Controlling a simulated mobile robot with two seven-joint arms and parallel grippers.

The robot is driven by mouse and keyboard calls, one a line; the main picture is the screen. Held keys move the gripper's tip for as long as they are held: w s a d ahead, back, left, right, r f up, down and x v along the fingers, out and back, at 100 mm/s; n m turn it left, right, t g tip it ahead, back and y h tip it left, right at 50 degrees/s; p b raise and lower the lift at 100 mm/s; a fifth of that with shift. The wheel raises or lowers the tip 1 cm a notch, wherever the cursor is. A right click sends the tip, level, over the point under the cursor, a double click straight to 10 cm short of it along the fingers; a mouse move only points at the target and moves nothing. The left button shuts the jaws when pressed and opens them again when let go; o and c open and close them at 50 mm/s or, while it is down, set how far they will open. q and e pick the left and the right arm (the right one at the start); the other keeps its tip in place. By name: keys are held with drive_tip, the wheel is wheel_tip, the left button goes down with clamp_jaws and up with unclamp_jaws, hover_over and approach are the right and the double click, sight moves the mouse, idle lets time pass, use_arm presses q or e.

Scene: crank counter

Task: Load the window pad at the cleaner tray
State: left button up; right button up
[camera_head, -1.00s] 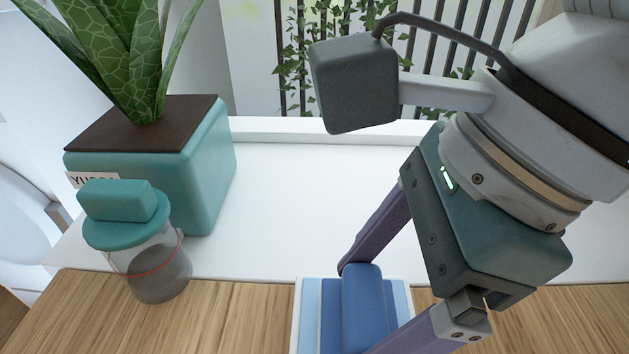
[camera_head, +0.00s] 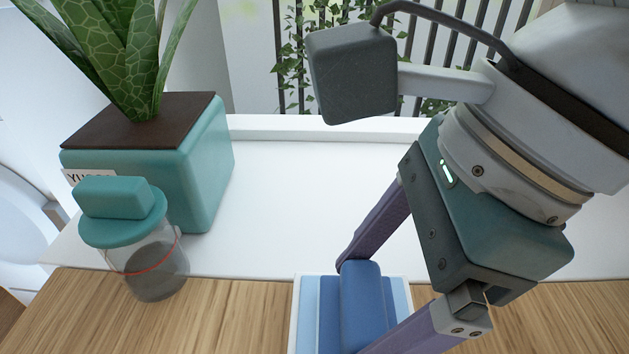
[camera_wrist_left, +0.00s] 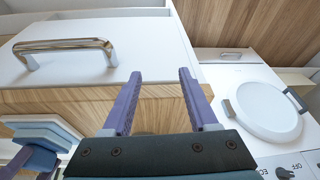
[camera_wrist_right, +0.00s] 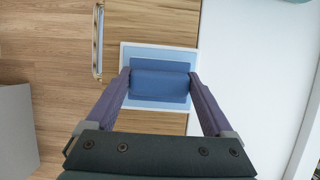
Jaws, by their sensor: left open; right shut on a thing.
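The window pad (camera_wrist_right: 160,98) is a mid-blue plate with a darker blue grip bar (camera_head: 361,300). My right gripper (camera_wrist_right: 160,84) is shut on the bar, one finger at each end; it also shows in the head view (camera_head: 362,308). The pad is over the cleaner tray (camera_wrist_right: 158,45), a white-rimmed shallow tray with a pale blue inside. Whether the pad touches the tray's inside, I cannot tell. In the head view the tray (camera_head: 297,315) is cut off by the lower edge. My left gripper (camera_wrist_left: 158,75) is open and empty, seen only in the left wrist view.
A jar with a teal lid (camera_head: 122,212) stands on the wooden surface at left, before a teal planter (camera_head: 208,170). A white sill (camera_head: 290,190) lies behind the tray. A drawer with a metal handle (camera_wrist_left: 65,46) and a white round-lidded thing (camera_wrist_left: 268,108) show in the left wrist view.

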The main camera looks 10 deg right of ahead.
drive_tip(key=shift+r+p, duration=2.7)
drive_tip(key=shift+r, duration=0.8)
drive_tip(key=shift+w+d+r+n+g+p, duration=0.15)
drive_tip(key=shift+r+n+g+p, duration=0.15)
drive_tip(key=shift+r+n+p, duration=0.4)
drive_tip(key=w+d+r+n+g+h+p, duration=0.15)
drive_tip(key=d+r+n+g+p, duration=0.35)
drive_tip(key=r+n, duration=0.5)
wheel_tip(320, 180, up, 16)
drive_tip(key=n+h+p, duration=0.3)
drive_tip(key=n+p, duration=0.4)
drive_tip(key=n, duration=0.3)
hover_over(365, 298)
drive_tip(key=w+d, duration=0.6)
drive_tip(key=d, duration=0.3)
drive_tip(key=s+r+p, duration=0.3)
drive_tip(key=r+p, duration=1.4)
drive_tip(key=p, duration=0.1)
drive_tip(key=s+r+p, duration=0.2)
drive_tip(key=r+p, duration=1.4)
drive_tip(key=p, duration=0.2)
drive_tip(key=shift+s+r, duration=0.4)
